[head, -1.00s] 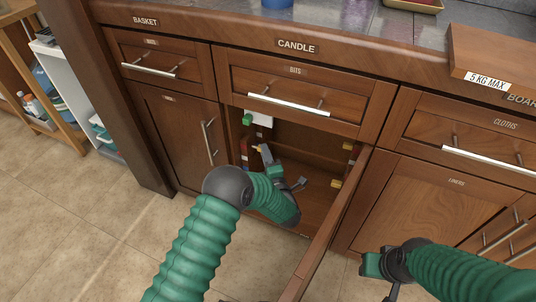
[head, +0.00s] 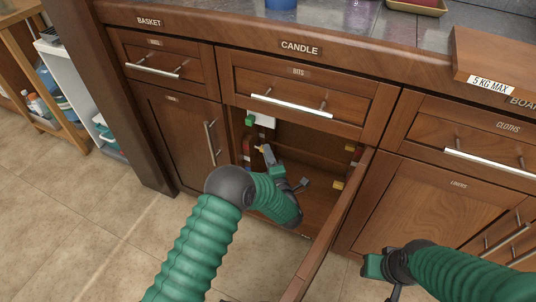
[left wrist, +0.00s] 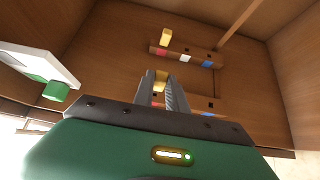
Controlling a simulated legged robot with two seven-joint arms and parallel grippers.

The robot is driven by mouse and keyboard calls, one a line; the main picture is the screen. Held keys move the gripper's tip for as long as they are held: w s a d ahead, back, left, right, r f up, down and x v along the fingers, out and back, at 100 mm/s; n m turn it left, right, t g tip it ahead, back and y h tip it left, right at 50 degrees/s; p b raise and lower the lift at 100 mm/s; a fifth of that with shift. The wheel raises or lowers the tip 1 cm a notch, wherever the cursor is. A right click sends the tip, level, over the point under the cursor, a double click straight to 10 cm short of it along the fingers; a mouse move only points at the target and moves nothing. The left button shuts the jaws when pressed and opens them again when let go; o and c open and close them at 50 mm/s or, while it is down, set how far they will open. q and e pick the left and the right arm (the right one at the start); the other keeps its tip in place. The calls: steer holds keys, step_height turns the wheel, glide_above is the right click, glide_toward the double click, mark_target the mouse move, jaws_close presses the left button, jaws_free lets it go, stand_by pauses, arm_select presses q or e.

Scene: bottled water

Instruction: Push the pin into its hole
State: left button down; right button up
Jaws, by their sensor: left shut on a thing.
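My left gripper (head: 267,152) is inside the open cabinet below the drawer marked BITS. In the left wrist view its two grey fingers (left wrist: 162,92) are shut on a small yellow pin (left wrist: 161,77). A brown bar (left wrist: 205,59) with red, white and blue squares is on the panel beyond, and a second yellow pin (left wrist: 166,37) stands out at its left part. Another bar with red and blue marks is partly hidden behind the fingers. I cannot see the hole at the held pin's tip. My right gripper (head: 376,267) is outside the cabinet at lower right; its fingers are unclear.
A white plate (left wrist: 38,63) with a green knob (left wrist: 55,91) is at the cabinet's left side. The open cabinet door (head: 335,225) stands to the right of my left arm. Yellow pieces (head: 338,185) show on the cabinet's right side. The floor (head: 80,230) at left is clear.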

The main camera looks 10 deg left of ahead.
arm_select(q)
steer(key=shift+w+a, duration=0.2)
steer(key=shift+a, duration=0.65)
steer(key=shift+w+a, duration=0.15)
steer(key=shift+a, duration=0.65)
steer(key=c, duration=1.3)
jaws_free()
steer(key=shift+o, duration=0.2)
steer(key=p, duration=0.5)
glide_toward(258, 148)
steer(key=v, duration=0.3)
steer(key=shift+s+d+f, duration=0.1)
steer(key=shift+s+d, duration=0.05)
steer(key=shift+s, duration=0.05)
